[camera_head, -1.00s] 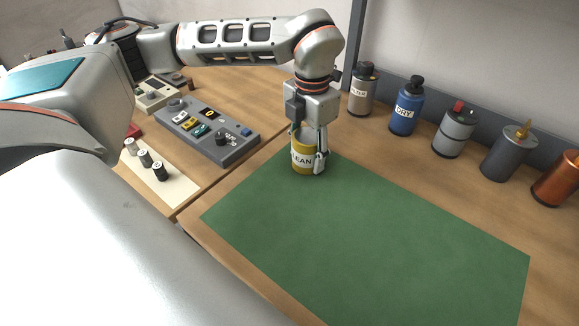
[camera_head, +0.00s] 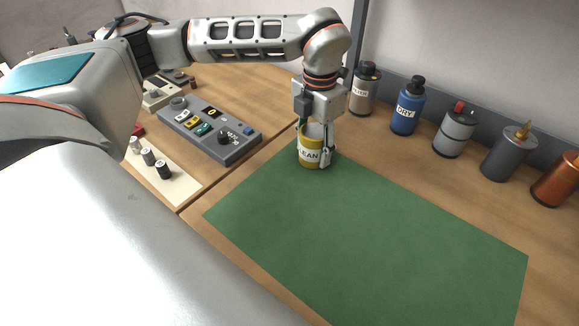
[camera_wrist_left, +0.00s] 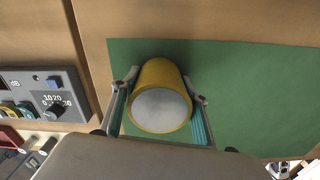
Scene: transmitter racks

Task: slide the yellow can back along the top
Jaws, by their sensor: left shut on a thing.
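The yellow can (camera_head: 308,158) with a white label ending in "EAN" stands upright at the back left corner of the green mat (camera_head: 370,230). My left gripper (camera_head: 314,150) comes down on it from above and is shut on it. In the left wrist view the can (camera_wrist_left: 172,75) sits between the two fingers of the gripper (camera_wrist_left: 160,112), with its pale round top facing the camera. Whether its base touches the surface is hard to tell.
A grey control box (camera_head: 210,132) stands left of the can. A row of containers lines the back wall, among them a tan bottle (camera_head: 363,92), a blue bottle (camera_head: 406,108) and a grey can (camera_head: 453,133). Bare wood lies between them and the mat, and the mat is clear.

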